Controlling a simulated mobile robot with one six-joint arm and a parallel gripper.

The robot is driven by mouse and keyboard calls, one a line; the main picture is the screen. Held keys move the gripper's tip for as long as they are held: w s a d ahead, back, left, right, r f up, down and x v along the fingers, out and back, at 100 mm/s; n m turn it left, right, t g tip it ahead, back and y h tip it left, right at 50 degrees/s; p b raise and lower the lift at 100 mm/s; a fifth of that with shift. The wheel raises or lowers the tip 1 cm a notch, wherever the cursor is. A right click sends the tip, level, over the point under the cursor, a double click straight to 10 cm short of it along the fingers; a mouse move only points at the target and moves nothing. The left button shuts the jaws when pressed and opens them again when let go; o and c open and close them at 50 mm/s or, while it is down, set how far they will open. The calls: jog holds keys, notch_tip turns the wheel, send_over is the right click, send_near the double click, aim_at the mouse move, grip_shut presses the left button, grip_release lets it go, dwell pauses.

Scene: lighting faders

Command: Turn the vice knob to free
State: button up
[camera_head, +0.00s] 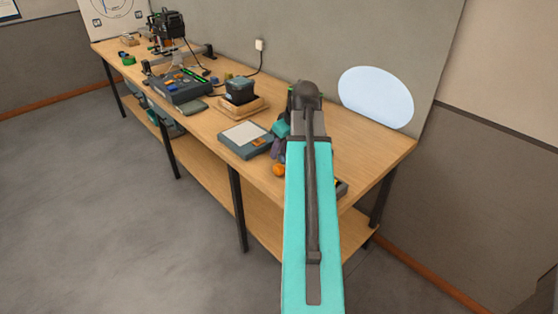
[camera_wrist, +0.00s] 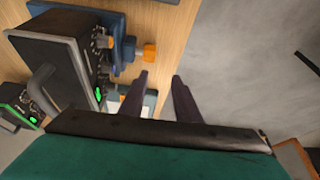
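An orange knob (camera_wrist: 149,52) sticks out from a blue body (camera_wrist: 117,50) in the wrist view; it looks like the vice knob, though no label shows. The knob also shows in the head view (camera_head: 278,170), at the bench's front edge. My gripper (camera_wrist: 160,76) is open, with two dark fingers apart and nothing between them. The fingertips are close to the knob in the picture, apart from it. In the head view my gripper (camera_head: 278,153) is just above the knob, and my turquoise arm hides most of the vice. The knob's setting cannot be read.
A black box (camera_wrist: 62,65) with a handle, small knobs and a green light stands beside the blue body. A wooden bench (camera_head: 373,150) carries a blue-grey tray (camera_head: 224,145), a dark box (camera_head: 240,90) and a tool case (camera_head: 180,93). Floor in front is clear.

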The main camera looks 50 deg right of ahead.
aim_at(279, 165)
jog(key=shift+s+d+r+m, duration=0.3)
jog(key=shift+s+d+r, duration=0.65)
jog(key=shift+s+d, duration=0.15)
jog(key=shift+w+f, duration=0.15)
jog(key=shift+d+p+x, duration=0.2)
jog(key=shift+p+x, duration=1.65)
jog(key=shift+x, duration=4.9)
jog(key=shift+c, duration=0.5)
grip_shut()
